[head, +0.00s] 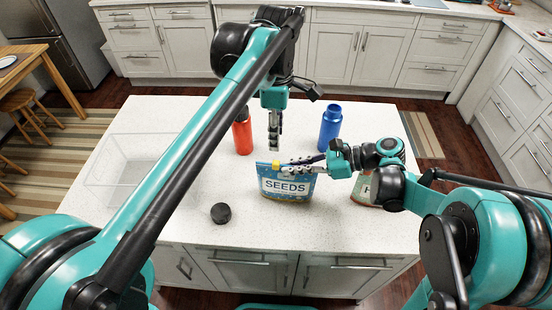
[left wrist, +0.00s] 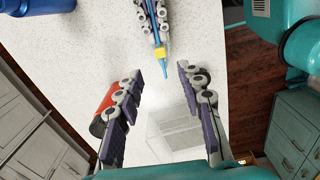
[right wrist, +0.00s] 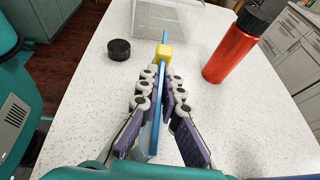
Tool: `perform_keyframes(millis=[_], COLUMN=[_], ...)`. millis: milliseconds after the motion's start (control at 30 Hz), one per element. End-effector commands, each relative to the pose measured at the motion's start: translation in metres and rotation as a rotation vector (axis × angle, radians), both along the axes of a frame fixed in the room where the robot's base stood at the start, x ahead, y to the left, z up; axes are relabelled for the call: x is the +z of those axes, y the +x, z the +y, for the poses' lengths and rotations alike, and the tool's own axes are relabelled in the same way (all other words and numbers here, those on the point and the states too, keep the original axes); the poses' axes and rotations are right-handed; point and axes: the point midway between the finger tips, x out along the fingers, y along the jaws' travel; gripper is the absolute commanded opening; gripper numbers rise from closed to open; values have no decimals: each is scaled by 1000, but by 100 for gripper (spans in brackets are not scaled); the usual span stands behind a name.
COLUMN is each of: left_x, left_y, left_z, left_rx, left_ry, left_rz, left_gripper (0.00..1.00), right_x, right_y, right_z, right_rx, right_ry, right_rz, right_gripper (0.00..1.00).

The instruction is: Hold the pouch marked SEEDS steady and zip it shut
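The blue pouch marked SEEDS (head: 286,187) stands upright near the front edge of the white counter. A yellow slider (head: 276,166) sits on its top edge, left of the middle in the head view; it also shows in the left wrist view (left wrist: 160,53) and the right wrist view (right wrist: 164,54). My right gripper (right wrist: 158,78) is shut on the pouch's top edge, with its fingertips just short of the slider. My left gripper (left wrist: 150,82) is open and empty, pointing down above and behind the pouch's top edge.
A red bottle (head: 242,136) and a blue bottle (head: 330,128) stand behind the pouch. A black lid (head: 220,213) lies to its left. A clear bin (head: 120,185) is at the counter's left. Another pouch (head: 362,191) is partly hidden behind my right arm.

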Motion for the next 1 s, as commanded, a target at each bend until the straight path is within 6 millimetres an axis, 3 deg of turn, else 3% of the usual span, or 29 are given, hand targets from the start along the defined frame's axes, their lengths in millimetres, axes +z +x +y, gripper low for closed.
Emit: perform_keyframes(millis=[200, 400, 600, 867, 900, 1000], left_x=[-47, -81, -96, -98, -98, -98], left_y=[0, 0, 0, -1, -1, -1], left_z=[0, 0, 0, 0, 0, 0], left_rx=[-2, -2, -3, -3, -3, -3], left_ry=[1, 1, 1, 1, 1, 1], left_rz=[-1, -2, -2, -2, -2, -2], left_gripper=[38, 38, 38, 38, 35, 9], right_x=[0, 0, 0, 0, 0, 0], right_y=[0, 0, 0, 0, 0, 0], right_z=[0, 0, 0, 0, 0, 0], right_rx=[0, 0, 0, 0, 0, 0], right_ry=[0, 0, 0, 0, 0, 0], right_rz=[0, 0, 0, 0, 0, 0], right_gripper=[0, 0, 0, 0, 0, 0])
